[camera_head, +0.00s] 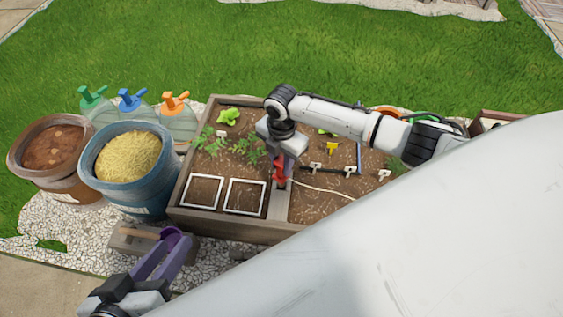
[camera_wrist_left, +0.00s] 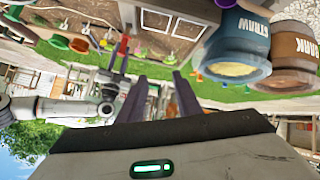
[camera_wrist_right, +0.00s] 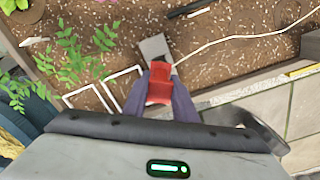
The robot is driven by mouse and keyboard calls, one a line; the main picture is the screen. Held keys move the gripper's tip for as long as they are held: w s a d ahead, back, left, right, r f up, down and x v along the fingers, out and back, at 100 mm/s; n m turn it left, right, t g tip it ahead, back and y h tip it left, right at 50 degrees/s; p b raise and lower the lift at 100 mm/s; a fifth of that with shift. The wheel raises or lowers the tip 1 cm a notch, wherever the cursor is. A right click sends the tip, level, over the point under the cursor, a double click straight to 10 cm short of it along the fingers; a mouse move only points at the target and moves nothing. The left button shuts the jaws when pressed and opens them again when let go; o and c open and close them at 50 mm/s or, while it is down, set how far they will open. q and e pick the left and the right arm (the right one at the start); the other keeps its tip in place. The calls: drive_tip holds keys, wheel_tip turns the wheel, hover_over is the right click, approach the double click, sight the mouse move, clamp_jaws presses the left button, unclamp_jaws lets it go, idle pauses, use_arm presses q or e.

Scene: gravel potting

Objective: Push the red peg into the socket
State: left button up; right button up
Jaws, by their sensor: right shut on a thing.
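My right gripper (camera_head: 283,166) is over the planter bed, pointing down, shut on the red peg (camera_head: 279,171). In the right wrist view the red peg (camera_wrist_right: 160,84) sits between the two purple fingers. A grey block (camera_wrist_right: 153,46) lies just beyond the peg and could be the socket; a white cord (camera_wrist_right: 225,40) runs close to it. The peg's lower end is hidden, so I cannot tell if it is in the socket. My left gripper (camera_head: 168,246) is open and empty outside the planter's near left corner; its parted fingers show in the left wrist view (camera_wrist_left: 158,85).
The wooden planter (camera_head: 225,231) holds soil, plants, white frames (camera_head: 245,197) and several small tags. A straw pot (camera_head: 128,190), a bark pot (camera_head: 50,175) and spray bottles (camera_head: 178,122) stand to its left. A wooden block (camera_head: 140,240) lies on the gravel near my left gripper.

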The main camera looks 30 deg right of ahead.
sight(282, 174)
use_arm(q)
drive_tip(key=shift+f, duration=0.25)
use_arm(e)
drive_tip(key=shift+f, duration=0.4)
use_arm(q)
drive_tip(key=shift+w+r+b, duration=0.1)
drive_tip(key=shift+r+b, duration=0.1)
drive_tip(key=shift+b, duration=0.45)
use_arm(e)
drive_tip(key=shift+f, duration=2.5)
drive_tip(key=o, duration=1)
drive_tip(key=shift+c, duration=0.2)
use_arm(q)
drive_tip(key=shift+r, duration=0.1)
use_arm(e)
wheel_tip(282, 174, up, 2)
drive_tip(key=shift+r+p, duration=0.1)
drive_tip(key=shift+p, duration=0.65)
wheel_tip(282, 174, up, 8)
drive_tip(key=p, duration=0.4)
drive_tip(key=shift+f, duration=0.25)
use_arm(q)
drive_tip(key=shift+s+a+f+g+y, duration=0.25)
drive_tip(key=shift+a+f+g+y, duration=0.15)
drive_tip(key=shift+a+f, duration=0.25)
drive_tip(key=shift+s+a+f+g+y, duration=0.3)
drive_tip(key=shift+a+f+y, duration=0.15)
drive_tip(key=shift+f, duration=0.4)
use_arm(e)
drive_tip(key=shift+r, duration=0.35)
